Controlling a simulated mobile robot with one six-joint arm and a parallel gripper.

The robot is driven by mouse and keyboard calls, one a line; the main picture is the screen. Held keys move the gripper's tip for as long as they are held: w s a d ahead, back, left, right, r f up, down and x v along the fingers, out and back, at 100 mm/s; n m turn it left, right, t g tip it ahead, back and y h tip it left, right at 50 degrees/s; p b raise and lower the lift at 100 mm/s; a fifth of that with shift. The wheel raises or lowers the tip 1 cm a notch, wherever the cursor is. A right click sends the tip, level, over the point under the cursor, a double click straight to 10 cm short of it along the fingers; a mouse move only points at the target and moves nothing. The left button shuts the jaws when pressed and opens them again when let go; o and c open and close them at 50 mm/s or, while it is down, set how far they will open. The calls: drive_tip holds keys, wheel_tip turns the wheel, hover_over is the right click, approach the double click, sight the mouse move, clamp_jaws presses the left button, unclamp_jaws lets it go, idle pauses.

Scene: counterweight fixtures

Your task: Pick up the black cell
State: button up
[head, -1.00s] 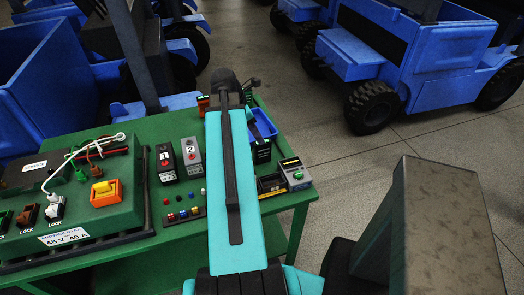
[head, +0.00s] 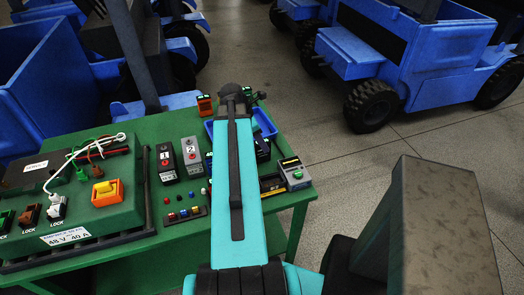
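On the green table, a black box marked 1 with a red button (head: 166,163) stands upright beside a grey box marked 2 (head: 192,157). Another small black block (head: 262,148) shows at the blue tray (head: 265,122), right of my arm. I cannot tell for sure which black piece is the cell. My turquoise arm reaches over the table to the far edge. My gripper (head: 250,97) is mostly hidden behind the arm's dark end, so its fingers and anything between them cannot be made out.
A green charger unit with an orange switch (head: 105,191) and cables fills the table's left. A grey device (head: 294,172) stands at the right edge. Small coloured buttons (head: 184,213) sit near the front. Blue vehicles (head: 420,55) stand beyond; the floor between is clear.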

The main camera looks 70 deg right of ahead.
sight(262, 151)
drive_tip(key=shift+f, duration=0.1)
drive_tip(key=shift+p+x, duration=1.05)
drive_tip(key=shift+x, duration=1.45)
drive_tip(key=shift+d, duration=0.1)
clamp_jaws()
